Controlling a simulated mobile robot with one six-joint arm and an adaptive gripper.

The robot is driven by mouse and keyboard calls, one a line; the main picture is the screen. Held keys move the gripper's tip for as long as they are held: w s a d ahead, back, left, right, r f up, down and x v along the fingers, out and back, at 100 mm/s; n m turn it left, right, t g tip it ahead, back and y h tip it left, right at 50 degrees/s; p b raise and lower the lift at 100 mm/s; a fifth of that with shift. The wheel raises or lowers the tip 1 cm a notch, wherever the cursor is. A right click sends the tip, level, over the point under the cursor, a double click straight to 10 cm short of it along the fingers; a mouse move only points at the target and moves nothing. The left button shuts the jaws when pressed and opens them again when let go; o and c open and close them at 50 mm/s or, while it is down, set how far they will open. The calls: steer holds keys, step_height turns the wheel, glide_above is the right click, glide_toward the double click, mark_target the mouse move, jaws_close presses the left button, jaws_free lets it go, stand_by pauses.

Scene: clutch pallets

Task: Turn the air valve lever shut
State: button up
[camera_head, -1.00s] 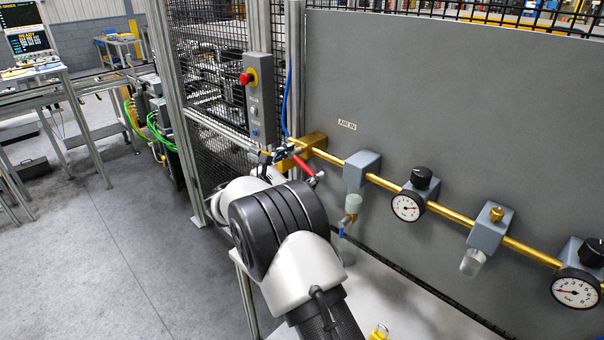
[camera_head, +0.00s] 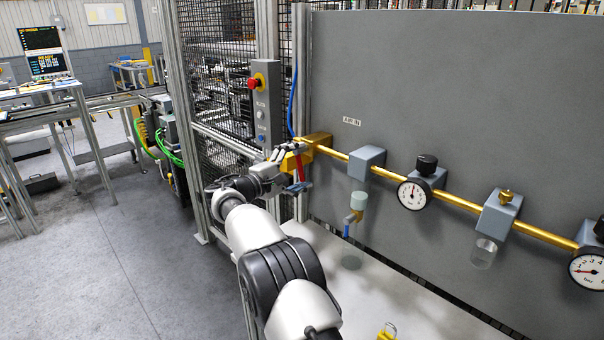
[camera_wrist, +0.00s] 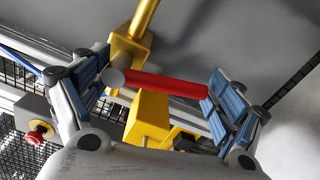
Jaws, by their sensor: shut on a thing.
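The red valve lever (camera_head: 299,172) hangs nearly straight down from the brass valve block (camera_head: 318,141) at the left end of the brass pipe. In the wrist view the red lever (camera_wrist: 165,86) lies lengthwise between my two finger pads, with a round grey cap at its left end by the left finger. Its right end meets the blue-grey pad of the right finger. My gripper (camera_wrist: 160,90) is shut on the lever. In the head view my gripper (camera_head: 292,168) is at the valve and partly covers it. Yellow valve parts (camera_wrist: 148,118) show behind the lever.
A grey control box (camera_head: 263,105) with a red button stands just left of the valve. To the right along the pipe are a filter bowl (camera_head: 358,200), a gauge (camera_head: 413,195) and a second clear bowl (camera_head: 483,252). A white table top (camera_head: 400,300) lies below.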

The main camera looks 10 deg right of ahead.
steer(key=shift+w+a+f+m, duration=0.1)
steer(key=shift+w+f+m, duration=0.1)
steer(key=shift+m, duration=0.55)
steer(key=shift+w+a+f+m, duration=0.1)
steer(key=shift+w+f+m, duration=0.1)
steer(key=shift+m, duration=0.55)
steer(key=shift+b, duration=0.3)
steer(key=o, duration=1.3)
steer(key=shift+w, duration=0.15)
steer(key=shift+r, duration=0.15)
steer(key=shift+a, duration=0.15)
steer(key=v, duration=1.2)
